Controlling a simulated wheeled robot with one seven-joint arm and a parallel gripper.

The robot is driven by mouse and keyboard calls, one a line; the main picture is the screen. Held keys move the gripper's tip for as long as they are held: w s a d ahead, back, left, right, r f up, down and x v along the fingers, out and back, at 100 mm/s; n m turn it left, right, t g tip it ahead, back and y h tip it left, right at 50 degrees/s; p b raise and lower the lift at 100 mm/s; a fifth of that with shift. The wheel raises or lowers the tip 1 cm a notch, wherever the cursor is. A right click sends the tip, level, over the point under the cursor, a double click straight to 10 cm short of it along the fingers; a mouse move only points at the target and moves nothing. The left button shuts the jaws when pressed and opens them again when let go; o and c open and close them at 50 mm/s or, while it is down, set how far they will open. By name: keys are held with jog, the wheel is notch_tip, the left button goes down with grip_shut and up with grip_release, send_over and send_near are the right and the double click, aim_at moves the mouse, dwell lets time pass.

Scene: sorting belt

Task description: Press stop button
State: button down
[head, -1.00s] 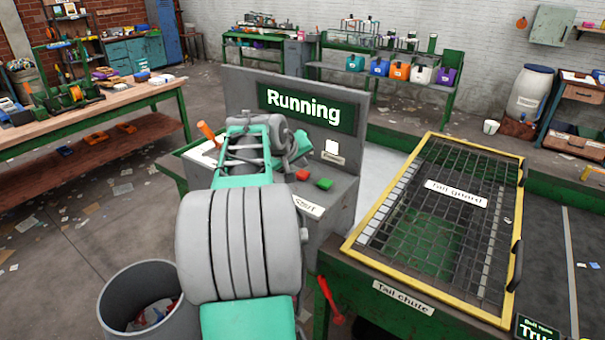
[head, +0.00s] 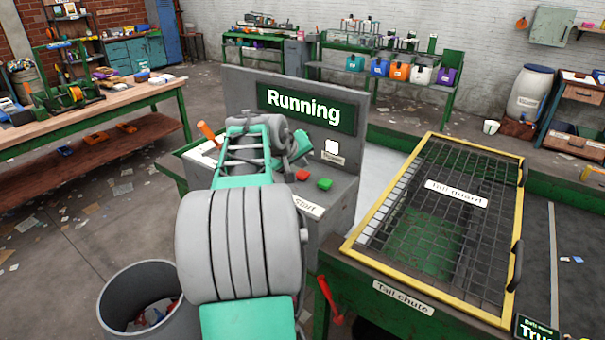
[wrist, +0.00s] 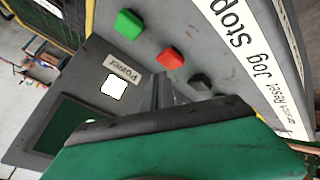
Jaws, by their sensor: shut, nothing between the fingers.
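The control console (head: 240,98) shows a green "Running" display (head: 305,107). On its sloping panel sit a red button (head: 302,175) and a green button (head: 324,184). In the wrist view the red button (wrist: 169,57) lies between the green button (wrist: 128,24) and a dark button (wrist: 200,82), alongside a strip with the word "Stop" (wrist: 232,25). My gripper (wrist: 163,92) is shut and empty, its tips close to the red and dark buttons. I cannot tell whether it touches any. In the head view my gripper (head: 301,149) is partly hidden by my arm, above the panel.
A white square marked "Power" (head: 332,147) is on the console's upright face. An orange-handled lever (head: 207,131) stands at its left. The yellow-framed tail guard (head: 520,200) covers the chute at right. A grey bin (head: 112,310) stands front left.

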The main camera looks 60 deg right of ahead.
aim_at(301, 175)
jog(key=shift+f, duration=0.1)
jog(key=shift+f+b, duration=0.3)
jog(key=shift+b, duration=0.05)
jog(key=shift+f+b, duration=0.4)
jog(key=shift+f, duration=0.25)
dwell(0.8)
jog(key=shift+r, duration=0.1)
jog(key=shift+r+p, duration=0.65)
jog(key=shift+r, duration=0.25)
jog(key=shift+r, duration=0.1)
notch_tip(301, 175, up, 5)
jog(key=p, duration=0.3)
jog(key=shift+p, duration=0.3)
